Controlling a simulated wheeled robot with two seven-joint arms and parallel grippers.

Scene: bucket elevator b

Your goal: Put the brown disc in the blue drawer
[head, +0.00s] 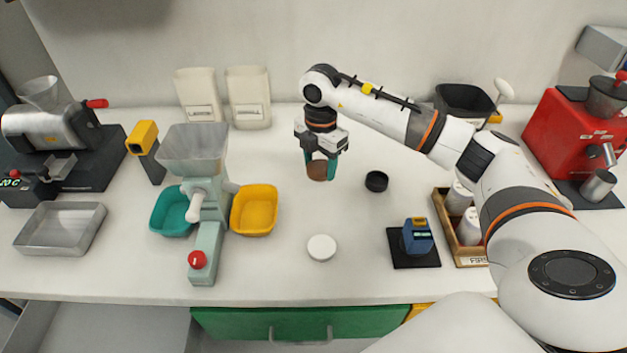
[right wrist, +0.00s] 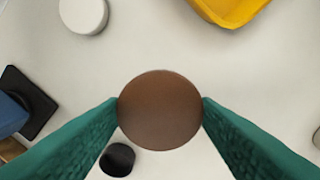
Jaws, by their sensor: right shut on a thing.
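The brown disc (head: 317,171) is between the teal fingers of my right gripper (head: 320,175), over the middle of the white counter. In the right wrist view the brown disc (right wrist: 160,110) shows as a round face, with a fingertip touching each side; my right gripper (right wrist: 160,112) is shut on it. I cannot tell exactly how high it is held. No blue drawer shows in either view. A shut green drawer (head: 300,322) with a handle is under the counter's front edge. My left gripper is not in view.
A white disc (head: 321,247) and a black disc (head: 376,181) lie on the counter. A dispenser (head: 206,215) with teal and yellow bins (head: 254,210) stands left. A blue device (head: 417,236) and a wooden rack (head: 446,226) stand right. A grey open compartment (head: 110,328) is at lower left.

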